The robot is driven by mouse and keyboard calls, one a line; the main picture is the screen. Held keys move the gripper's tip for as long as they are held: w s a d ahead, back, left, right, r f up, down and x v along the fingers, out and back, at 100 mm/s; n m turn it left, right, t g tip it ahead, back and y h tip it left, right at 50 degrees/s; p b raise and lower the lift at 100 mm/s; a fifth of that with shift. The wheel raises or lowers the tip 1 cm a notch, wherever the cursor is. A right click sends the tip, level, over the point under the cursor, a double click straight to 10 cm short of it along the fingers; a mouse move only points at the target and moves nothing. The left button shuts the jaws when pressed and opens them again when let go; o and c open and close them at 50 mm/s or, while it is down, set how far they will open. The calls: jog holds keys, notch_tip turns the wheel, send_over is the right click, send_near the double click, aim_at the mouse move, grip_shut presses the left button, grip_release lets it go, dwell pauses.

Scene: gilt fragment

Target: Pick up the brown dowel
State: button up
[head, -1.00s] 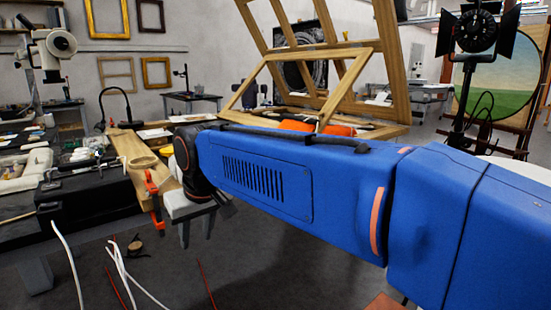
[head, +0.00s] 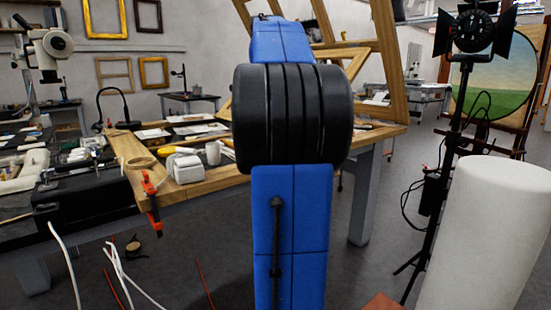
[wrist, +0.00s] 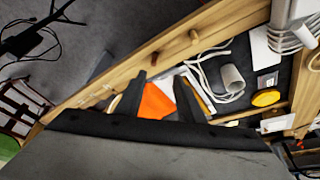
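In the wrist view my gripper (wrist: 160,78) is open, its two dark fingers apart with nothing held between them. It is above the wooden workbench. A small brown peg-like piece (wrist: 195,36) shows on the bench's wooden edge, and a similar brown piece (wrist: 152,58) lies nearer the fingertips. Either may be the brown dowel; I cannot tell which. An orange item (wrist: 158,101) shows between and beyond the fingers. In the head view my own arm hides my gripper and the middle of the bench, and I cannot make out a dowel.
A lamp stand (head: 440,190) and white cylinder (head: 488,240) stand right.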

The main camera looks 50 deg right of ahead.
jog(key=shift+s+d+r+x, duration=0.1)
jog(key=shift+d+x, duration=0.2)
jog(key=shift+x, duration=2.6)
jog(key=shift+s+d+r+x, duration=0.1)
jog(key=shift+d+x, duration=0.2)
jog(key=shift+x, duration=2.6)
jog(key=shift+s+d+r+x, duration=0.1)
jog(key=shift+d+x, duration=0.2)
jog(key=shift+x, duration=2.65)
grip_shut()
